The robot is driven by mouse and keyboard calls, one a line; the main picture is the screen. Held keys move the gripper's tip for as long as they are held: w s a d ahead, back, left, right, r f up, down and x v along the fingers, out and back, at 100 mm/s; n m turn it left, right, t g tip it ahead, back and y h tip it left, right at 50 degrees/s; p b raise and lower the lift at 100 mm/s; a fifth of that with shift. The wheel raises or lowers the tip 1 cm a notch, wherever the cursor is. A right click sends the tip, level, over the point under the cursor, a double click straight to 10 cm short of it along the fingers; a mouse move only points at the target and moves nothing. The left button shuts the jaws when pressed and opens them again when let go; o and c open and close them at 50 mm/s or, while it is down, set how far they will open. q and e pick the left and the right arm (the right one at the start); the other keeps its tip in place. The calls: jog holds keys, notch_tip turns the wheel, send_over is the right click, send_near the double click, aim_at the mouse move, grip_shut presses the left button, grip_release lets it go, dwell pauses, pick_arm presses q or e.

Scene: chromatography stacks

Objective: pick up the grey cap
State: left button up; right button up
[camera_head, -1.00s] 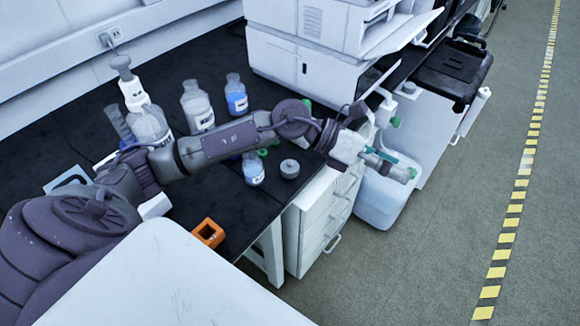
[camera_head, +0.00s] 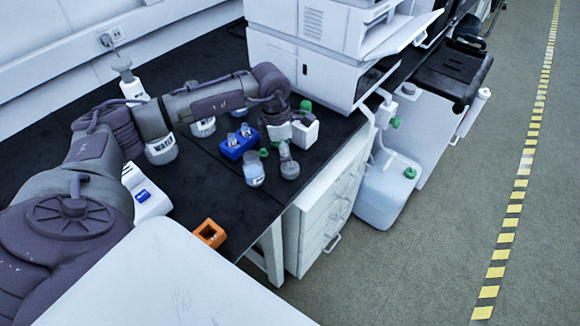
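The grey cap (camera_head: 290,171) is a small round piece on the black bench top, near the bench's right edge. My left arm reaches in from the left across the bench. Its gripper (camera_head: 285,153) points down right above the cap and overlaps its upper part in the picture. I cannot tell whether the fingers touch the cap or how far apart they are. My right gripper is not in view.
A small bottle (camera_head: 254,170) stands just left of the cap, with a green cap (camera_head: 264,153) close by. A blue rack (camera_head: 236,149) is behind them. An orange block (camera_head: 208,233) lies at the front edge. A white machine (camera_head: 300,75) stands behind.

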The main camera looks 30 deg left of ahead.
pick_arm(q)
jog(key=f, duration=0.3)
jog(key=f+p, duration=0.1)
jog(key=f, duration=0.1)
jog(key=shift+w+d+f, duration=0.3)
jog(key=shift+w+d, duration=0.05)
jog(key=shift+c, duration=0.4)
jog(key=c, duration=0.9)
